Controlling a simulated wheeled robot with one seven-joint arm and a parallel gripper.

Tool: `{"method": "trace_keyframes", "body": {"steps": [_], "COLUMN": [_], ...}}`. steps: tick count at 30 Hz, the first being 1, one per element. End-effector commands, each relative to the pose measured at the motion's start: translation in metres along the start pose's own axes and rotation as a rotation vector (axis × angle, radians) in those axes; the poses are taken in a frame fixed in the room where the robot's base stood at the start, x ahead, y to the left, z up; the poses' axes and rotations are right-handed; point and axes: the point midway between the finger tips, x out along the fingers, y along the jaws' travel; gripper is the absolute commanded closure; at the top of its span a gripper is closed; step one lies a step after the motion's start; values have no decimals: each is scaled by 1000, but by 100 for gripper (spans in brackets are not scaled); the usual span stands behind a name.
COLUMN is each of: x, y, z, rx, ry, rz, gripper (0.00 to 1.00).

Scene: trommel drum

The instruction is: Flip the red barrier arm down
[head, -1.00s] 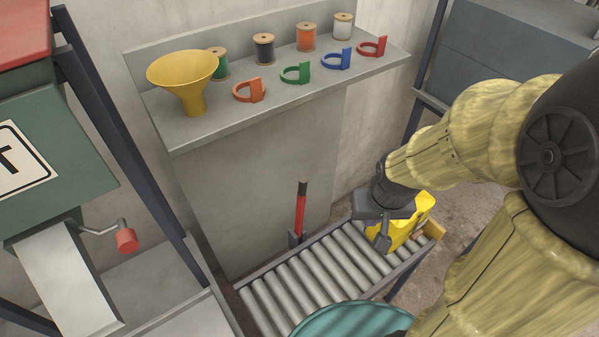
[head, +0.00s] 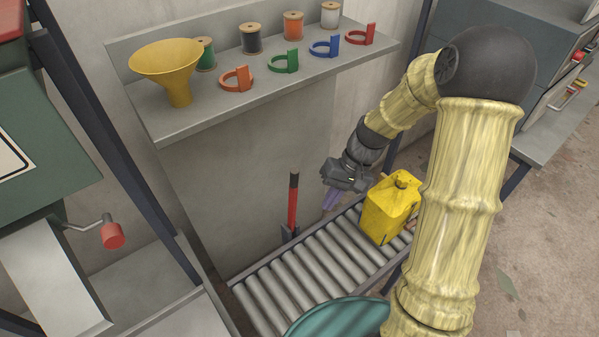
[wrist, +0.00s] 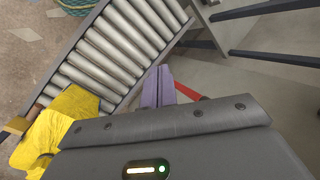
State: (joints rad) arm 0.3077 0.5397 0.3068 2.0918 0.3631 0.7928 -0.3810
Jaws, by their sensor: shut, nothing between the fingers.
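The red barrier arm (head: 292,207), with a black tip, stands upright at the far side of the roller conveyor (head: 325,257). In the wrist view a part of the red arm (wrist: 188,91) shows just right of my fingers, mostly hidden behind my gripper body. My gripper (head: 331,201) is shut and empty, its purple fingers together. It is to the right of the barrier arm in the head view, above the far edge of the rollers. The fingers also show side by side in the wrist view (wrist: 158,87). I cannot tell if they touch the arm.
A yellow jerrycan (head: 391,207) stands on the rollers right of my gripper. A shelf (head: 220,119) above holds a yellow funnel (head: 168,66), spools and coloured holders. A teal round object (head: 338,318) is at the near edge. A red-knobbed crank (head: 112,236) is at left.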

Motion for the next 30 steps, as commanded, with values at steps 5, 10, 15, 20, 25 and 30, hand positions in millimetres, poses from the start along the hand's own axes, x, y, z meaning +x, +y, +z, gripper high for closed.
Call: {"method": "trace_keyframes", "body": {"steps": [5,10,15,20,25,30], "x": [21,22,9,-13,-28,-30], "y": [-7,-13,-8,8,18,19], "z": [-39,-74,-110,-136,-146,-147], "rx": [-27,-70,-121,-172,-201,-203], "ry": [-60,-56,10,114,178,184], "rz": [-264,-541,-827,-1064,-1173,-1177], "gripper": [100,100,100,100,100,100]}}
